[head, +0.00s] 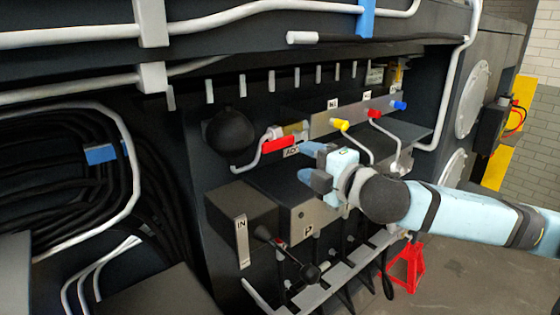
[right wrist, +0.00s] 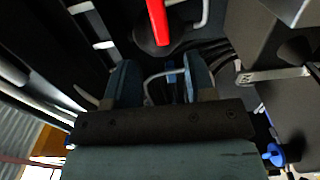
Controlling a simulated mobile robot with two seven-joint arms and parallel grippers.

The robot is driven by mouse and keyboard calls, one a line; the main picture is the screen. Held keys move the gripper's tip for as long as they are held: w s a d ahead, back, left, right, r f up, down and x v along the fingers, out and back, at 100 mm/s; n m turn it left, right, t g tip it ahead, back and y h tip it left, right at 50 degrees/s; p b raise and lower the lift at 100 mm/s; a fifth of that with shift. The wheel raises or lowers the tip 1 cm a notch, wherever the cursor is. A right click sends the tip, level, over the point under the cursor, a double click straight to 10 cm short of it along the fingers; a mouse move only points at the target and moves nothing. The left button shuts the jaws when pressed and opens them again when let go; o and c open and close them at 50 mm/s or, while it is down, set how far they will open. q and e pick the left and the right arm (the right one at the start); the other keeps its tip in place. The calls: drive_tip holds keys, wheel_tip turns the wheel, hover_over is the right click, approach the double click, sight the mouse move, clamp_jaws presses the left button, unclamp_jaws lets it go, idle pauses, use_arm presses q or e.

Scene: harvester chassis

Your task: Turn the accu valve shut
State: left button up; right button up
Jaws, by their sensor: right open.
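The accu valve has a red handle (head: 281,145) beside a label that seems to read ACC, on the upper front of the dark chassis. The red handle also shows at the top of the right wrist view (right wrist: 157,22), beyond the fingertips. My right gripper (head: 308,162) is open, just right of and below the handle, and apart from it. Its two blue fingers (right wrist: 160,72) have nothing between them that they touch. My left gripper is not in the head view.
A black ball (head: 231,130) sits left of the valve. Yellow (head: 341,125), red (head: 375,113) and blue (head: 399,105) capped fittings are to the right. A dark block with a black-knobbed lever (head: 310,273) is below. A red stand (head: 408,268) is on the floor.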

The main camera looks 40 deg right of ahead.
sight(277, 146)
drive_tip(key=w, duration=0.8)
drive_tip(key=shift+a+r+p, duration=0.15)
drive_tip(key=shift+a+p, duration=0.15)
drive_tip(key=shift+p, duration=0.1)
drive_tip(key=shift+w, duration=0.5)
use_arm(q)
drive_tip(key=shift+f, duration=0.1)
use_arm(e)
clamp_jaws()
